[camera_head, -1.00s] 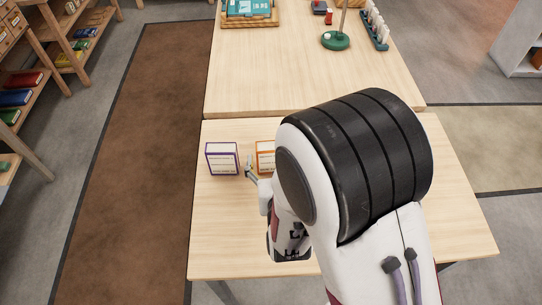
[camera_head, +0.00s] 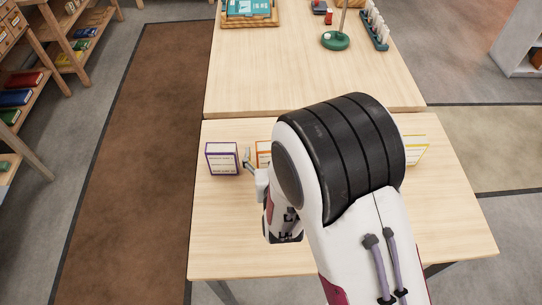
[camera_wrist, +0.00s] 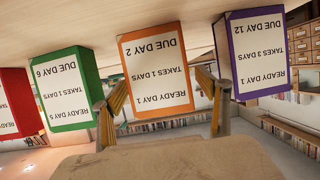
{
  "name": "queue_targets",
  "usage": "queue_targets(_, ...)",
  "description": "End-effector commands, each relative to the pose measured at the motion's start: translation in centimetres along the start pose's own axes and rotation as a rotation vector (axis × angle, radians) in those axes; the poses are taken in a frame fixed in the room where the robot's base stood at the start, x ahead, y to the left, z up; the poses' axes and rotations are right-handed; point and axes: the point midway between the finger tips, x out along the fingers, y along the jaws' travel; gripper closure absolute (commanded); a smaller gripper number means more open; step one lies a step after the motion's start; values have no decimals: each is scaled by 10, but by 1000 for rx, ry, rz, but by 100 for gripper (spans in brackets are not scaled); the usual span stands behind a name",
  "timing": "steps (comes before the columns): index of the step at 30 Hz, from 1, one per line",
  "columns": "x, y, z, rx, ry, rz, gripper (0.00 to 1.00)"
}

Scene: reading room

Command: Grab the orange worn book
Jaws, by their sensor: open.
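The orange book (camera_wrist: 158,70) stands upright on the table, with a white label reading "READY DAY 1, TAKES 1 DAYS, DUE DAY 2" upside down in the wrist view. In the head view only a strip of the orange book (camera_head: 262,153) shows; my arm hides the rest. My gripper (camera_wrist: 162,85) is open, its two fingers either side of the orange book in the wrist view. Whether they reach around it or stop in front, I cannot tell. In the head view my gripper (camera_head: 250,160) shows between the purple and orange books.
A purple book (camera_head: 222,158) stands close to the left of the orange one. A green book (camera_wrist: 68,88) and a red book (camera_wrist: 16,105) show in the wrist view. A yellow book (camera_head: 416,150) stands to the right. The front left of the table (camera_head: 225,230) is clear.

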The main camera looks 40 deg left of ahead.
Motion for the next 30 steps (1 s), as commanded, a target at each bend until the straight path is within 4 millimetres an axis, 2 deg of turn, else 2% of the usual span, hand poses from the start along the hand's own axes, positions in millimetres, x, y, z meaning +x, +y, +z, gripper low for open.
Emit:
queue_targets(4,0,0,0,0,0,0,25)
queue_targets(9,0,0,0,0,0,0,69)
queue_targets(10,0,0,0,0,0,0,71)
queue_targets(23,-1,0,-3,1,2,0,71)
queue_targets(30,-5,0,-15,1,4,0,71)
